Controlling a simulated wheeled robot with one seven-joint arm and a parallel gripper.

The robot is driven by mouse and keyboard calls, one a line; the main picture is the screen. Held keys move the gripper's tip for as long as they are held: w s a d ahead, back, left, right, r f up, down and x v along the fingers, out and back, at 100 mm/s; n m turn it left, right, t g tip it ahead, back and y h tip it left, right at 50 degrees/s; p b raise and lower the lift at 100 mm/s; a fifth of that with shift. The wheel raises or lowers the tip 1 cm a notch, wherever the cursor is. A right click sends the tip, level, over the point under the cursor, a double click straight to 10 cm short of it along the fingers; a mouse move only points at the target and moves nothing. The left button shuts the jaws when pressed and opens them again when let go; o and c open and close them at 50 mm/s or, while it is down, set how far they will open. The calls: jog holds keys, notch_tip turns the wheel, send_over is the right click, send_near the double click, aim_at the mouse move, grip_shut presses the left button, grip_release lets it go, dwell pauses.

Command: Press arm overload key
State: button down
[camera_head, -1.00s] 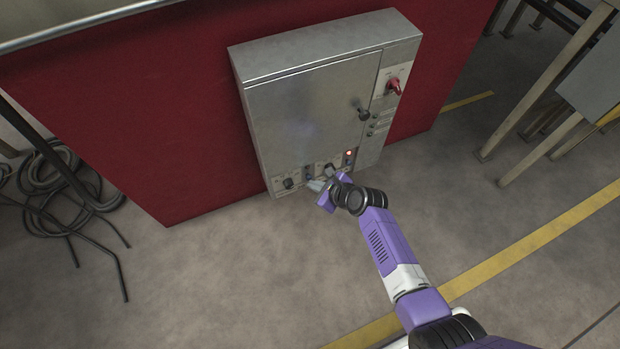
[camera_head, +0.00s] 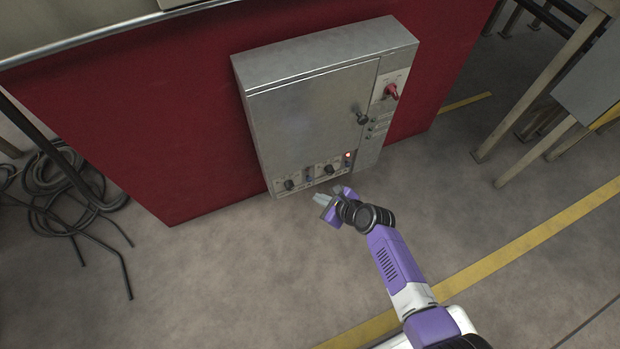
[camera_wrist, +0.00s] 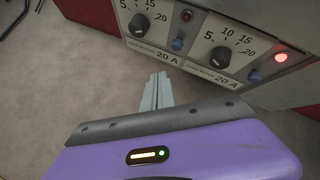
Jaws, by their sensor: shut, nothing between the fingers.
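A grey metal control cabinet (camera_head: 310,105) hangs on a red panel. Its lower strip has two black dials, the left (camera_wrist: 139,25) and the right (camera_wrist: 221,57), each marked 20 A. A blue key sits right of each dial: one (camera_wrist: 177,44) between the dials, one (camera_wrist: 254,77) below a lit red lamp (camera_wrist: 281,57). The small lettering is too blurred to tell which is the arm overload key. My gripper (camera_head: 320,198) is shut and empty, in front of and below the strip, apart from it. Its fingertips (camera_wrist: 161,80) point toward the strip in the wrist view.
A red rotary switch (camera_head: 391,91) and a black door knob (camera_head: 362,118) stick out higher on the cabinet. Black cables (camera_head: 70,185) lie coiled on the floor at left. Table legs (camera_head: 540,150) stand at right. The floor before the cabinet is clear.

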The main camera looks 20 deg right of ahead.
jog(key=shift+s, duration=0.85)
dwell(0.3)
